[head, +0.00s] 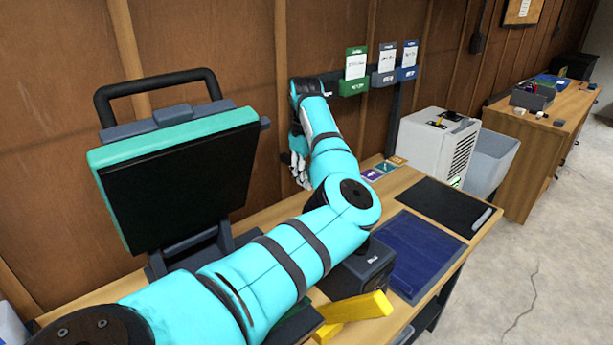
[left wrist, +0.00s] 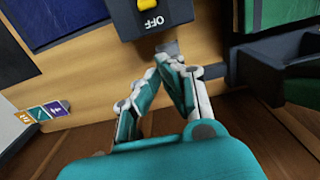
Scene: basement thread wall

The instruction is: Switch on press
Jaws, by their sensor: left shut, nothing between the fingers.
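The heat press stands open on the wooden bench, with its dark upper plate (head: 185,180) and teal edge tilted up. A dark switch box (head: 372,272) sits on the bench to the right of the press, partly hidden by my left arm. In the left wrist view the switch box (left wrist: 125,22) shows a yellow switch (left wrist: 148,5) above the word OFF. The switch is cut by the top edge of the picture. My left gripper (left wrist: 168,62) is shut and empty, its fingertips close to the box's edge; I cannot tell whether they touch. It also shows in the head view (head: 299,172), near the wall.
A blue mat (head: 425,255) and a black mat (head: 440,207) lie on the bench. A yellow piece (head: 355,308) lies at the front. Small coloured cards (head: 385,167) are near the wall. A white machine (head: 435,145) and grey bin (head: 490,160) stand beyond.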

